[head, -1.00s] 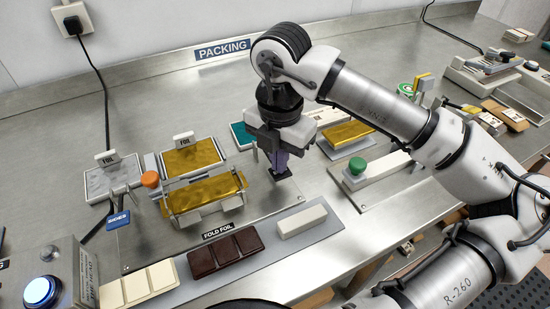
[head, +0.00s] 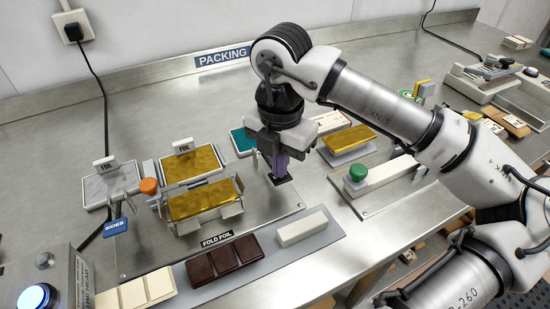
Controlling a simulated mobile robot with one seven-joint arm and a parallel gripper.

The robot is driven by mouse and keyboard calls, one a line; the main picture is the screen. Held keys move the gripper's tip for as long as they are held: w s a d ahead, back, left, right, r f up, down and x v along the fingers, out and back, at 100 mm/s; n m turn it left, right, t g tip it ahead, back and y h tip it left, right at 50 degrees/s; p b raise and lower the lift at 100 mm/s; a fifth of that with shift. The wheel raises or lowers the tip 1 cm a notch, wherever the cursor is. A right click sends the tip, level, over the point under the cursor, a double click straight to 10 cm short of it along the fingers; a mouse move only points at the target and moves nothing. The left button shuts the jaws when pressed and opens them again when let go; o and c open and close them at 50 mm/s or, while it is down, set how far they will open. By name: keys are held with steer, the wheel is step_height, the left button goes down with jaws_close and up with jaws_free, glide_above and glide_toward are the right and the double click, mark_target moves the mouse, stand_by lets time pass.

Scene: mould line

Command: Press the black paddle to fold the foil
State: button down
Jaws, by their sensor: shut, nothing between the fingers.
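The gold foil (head: 203,198) lies on the folding fixture at the left centre, with metal side pieces standing at its ends. A small black paddle (head: 284,182) shows to the right of the foil, over the steel base plate. My gripper (head: 278,178) is shut, points down, and its tips are at the paddle. Contact cannot be told, and the tips hide part of the paddle. The FOLD FOIL label (head: 217,241) lies in front of the fixture. A blue SIDES paddle (head: 115,228) is at the fixture's left.
An orange knob (head: 148,186) stands close to the foil's left. Behind is a gold foil stack (head: 190,163). Dark chocolate (head: 225,260) and a white bar (head: 302,228) lie in front. A green knob (head: 357,172) stands at the right. Bare bench lies behind.

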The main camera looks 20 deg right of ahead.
step_height(320, 180, up, 8)
steer(key=p, duration=0.3)
steer(key=shift+f+p, duration=0.2)
steer(key=shift+p, duration=0.1)
stand_by(0.4)
stand_by(0.5)
